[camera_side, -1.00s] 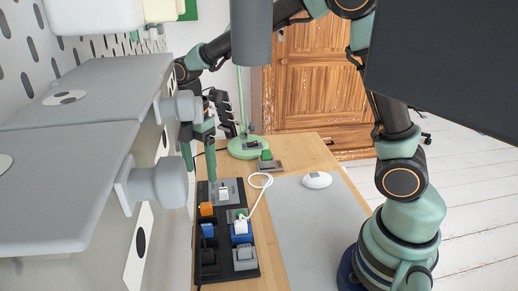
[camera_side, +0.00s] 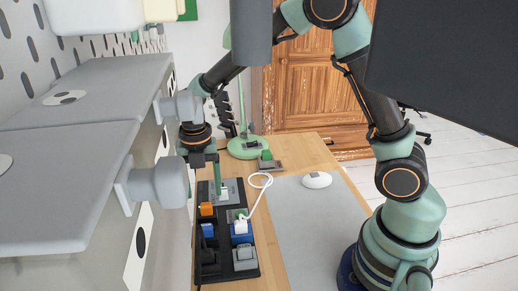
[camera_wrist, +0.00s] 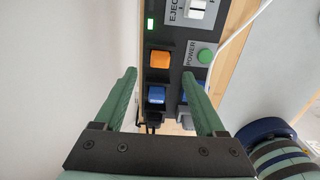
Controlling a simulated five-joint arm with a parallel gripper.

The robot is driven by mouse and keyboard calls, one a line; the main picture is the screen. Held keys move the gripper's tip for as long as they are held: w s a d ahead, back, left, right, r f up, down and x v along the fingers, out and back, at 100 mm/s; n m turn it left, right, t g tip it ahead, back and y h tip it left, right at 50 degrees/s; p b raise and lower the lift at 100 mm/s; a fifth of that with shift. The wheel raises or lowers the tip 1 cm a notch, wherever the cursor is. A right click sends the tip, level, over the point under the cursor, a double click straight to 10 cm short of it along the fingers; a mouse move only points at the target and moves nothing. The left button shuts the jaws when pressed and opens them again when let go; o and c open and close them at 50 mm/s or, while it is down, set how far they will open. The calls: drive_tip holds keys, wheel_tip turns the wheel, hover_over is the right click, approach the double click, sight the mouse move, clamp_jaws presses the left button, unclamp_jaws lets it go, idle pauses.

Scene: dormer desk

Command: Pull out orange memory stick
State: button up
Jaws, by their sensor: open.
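The orange memory stick (camera_side: 206,209) stands in the left column of a black panel (camera_side: 215,276) in the side view. It also shows in the wrist view (camera_wrist: 160,60), just beyond the fingertips and between their lines. My gripper (camera_wrist: 160,76) is open and empty, its two green fingers on either side of the sticks' column. In the side view one finger points down over the panel's far end; the other is hard to make out. A blue stick (camera_wrist: 156,94) sits nearer, between the fingers. I cannot tell the height above the sticks.
A white plug (camera_side: 241,227) with a cable stands right of the orange stick. A green POWER button (camera_wrist: 205,56) and an EJECT switch (camera_wrist: 197,6) lie close by. Grey drawers with knobs (camera_side: 168,184) crowd the left. The grey mat (camera_side: 305,225) is mostly clear.

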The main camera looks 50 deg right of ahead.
sight(205, 204)
drive_tip(key=shift+f, duration=2.55)
clamp_jaws()
